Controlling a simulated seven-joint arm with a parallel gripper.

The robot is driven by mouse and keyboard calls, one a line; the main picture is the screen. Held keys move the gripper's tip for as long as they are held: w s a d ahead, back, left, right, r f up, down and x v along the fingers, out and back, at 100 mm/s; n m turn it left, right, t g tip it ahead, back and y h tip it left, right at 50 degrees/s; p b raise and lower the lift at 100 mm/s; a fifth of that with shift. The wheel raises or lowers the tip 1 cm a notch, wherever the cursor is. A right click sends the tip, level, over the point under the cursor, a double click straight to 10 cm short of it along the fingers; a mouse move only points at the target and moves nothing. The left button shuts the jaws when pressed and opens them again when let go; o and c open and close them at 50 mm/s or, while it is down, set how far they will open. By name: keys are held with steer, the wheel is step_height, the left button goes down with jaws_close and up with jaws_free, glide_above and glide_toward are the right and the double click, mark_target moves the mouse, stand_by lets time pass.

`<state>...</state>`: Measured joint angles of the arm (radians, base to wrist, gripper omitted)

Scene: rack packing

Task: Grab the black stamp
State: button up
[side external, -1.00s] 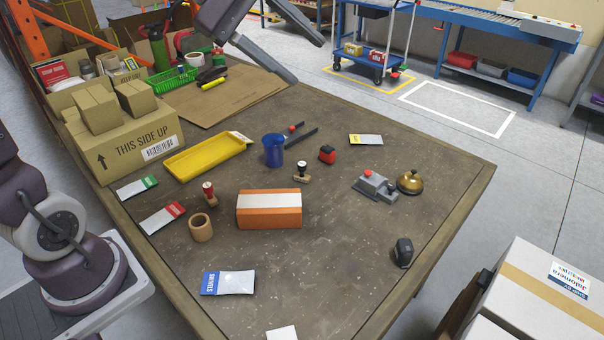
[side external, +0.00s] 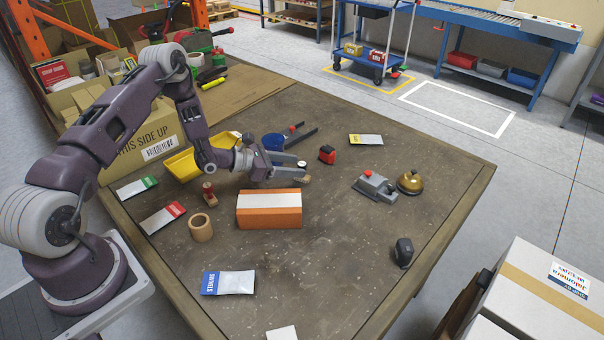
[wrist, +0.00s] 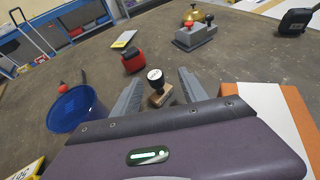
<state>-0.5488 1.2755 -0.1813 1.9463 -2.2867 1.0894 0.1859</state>
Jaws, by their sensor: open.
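The black stamp (wrist: 156,82) has a black knob with a pale top and a wooden base. It stands upright on the table. In the wrist view it is between the two grey fingers of my gripper (wrist: 162,95), which are open on either side of it. In the side view my gripper (side external: 301,172) is low over the table, and the stamp (side external: 302,164) shows at its fingertips, partly hidden by a finger. I cannot tell whether either finger touches it.
An orange and white box (side external: 268,212) lies just in front of my gripper. A blue cup (side external: 273,142) stands close behind it. A red and black object (side external: 327,154) is to the right. A red-handled stamp (side external: 209,191) stands to the left.

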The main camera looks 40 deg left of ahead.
mark_target(311, 178)
steer(key=x, duration=0.6)
steer(key=shift+w+a+f, duration=0.15)
steer(key=shift+w+a, duration=0.05)
steer(key=shift+w, duration=0.2)
jaws_close()
